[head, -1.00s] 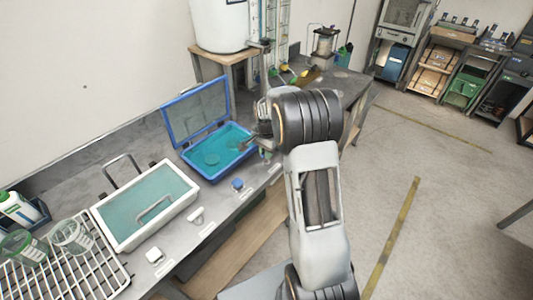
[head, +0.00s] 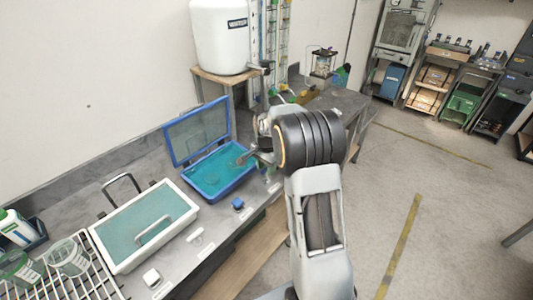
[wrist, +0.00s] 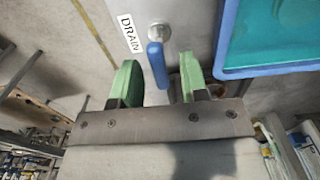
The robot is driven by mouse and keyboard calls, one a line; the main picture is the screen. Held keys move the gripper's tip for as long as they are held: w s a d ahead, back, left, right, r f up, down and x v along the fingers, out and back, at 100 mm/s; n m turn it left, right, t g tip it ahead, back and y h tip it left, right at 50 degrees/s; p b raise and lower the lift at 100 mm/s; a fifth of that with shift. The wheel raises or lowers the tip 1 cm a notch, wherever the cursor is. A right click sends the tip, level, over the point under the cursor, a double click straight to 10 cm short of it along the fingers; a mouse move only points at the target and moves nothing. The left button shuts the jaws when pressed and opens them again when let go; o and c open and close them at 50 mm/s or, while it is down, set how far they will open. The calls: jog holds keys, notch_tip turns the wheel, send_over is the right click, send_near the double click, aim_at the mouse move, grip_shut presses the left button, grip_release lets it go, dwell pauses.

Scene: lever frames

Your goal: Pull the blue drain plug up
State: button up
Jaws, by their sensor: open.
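In the wrist view a blue handle (wrist: 157,65) sticks out from a round metal fitting beside a white DRAIN label (wrist: 132,34). My gripper (wrist: 158,78) is open, with one green finger on each side of the handle's near end. I see gaps on both sides, so it is not gripped. In the head view my gripper (head: 256,153) is at the right end of the open blue tub (head: 240,181).
The tub's raised lid (head: 198,132) stands behind it. A blue knob (head: 238,203) and a white lever (head: 195,235) sit along the bench front. The tub's blue rim (wrist: 270,70) is close at right in the wrist view.

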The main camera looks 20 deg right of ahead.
notch_tip(320, 180, up, 13)
jog(key=shift+f+b, duration=0.15)
jog(key=shift+b, duration=0.15)
dwell(0.5)
jog(key=s+a+n+t, duration=0.1)
jog(key=s+a+n, duration=0.2)
jog(key=s, duration=0.4)
jog(key=s+a+f+n+t, duration=0.1)
jog(key=s+a+n, duration=0.3)
jog(key=s, duration=0.3)
jog(key=s+a+n+t, duration=0.2)
jog(key=s+a+n, duration=0.1)
jog(key=s+n, duration=0.3)
jog(key=shift+s+a+f, duration=0.15)
jog(key=shift+s+a, duration=0.15)
jog(key=shift+s, duration=0.75)
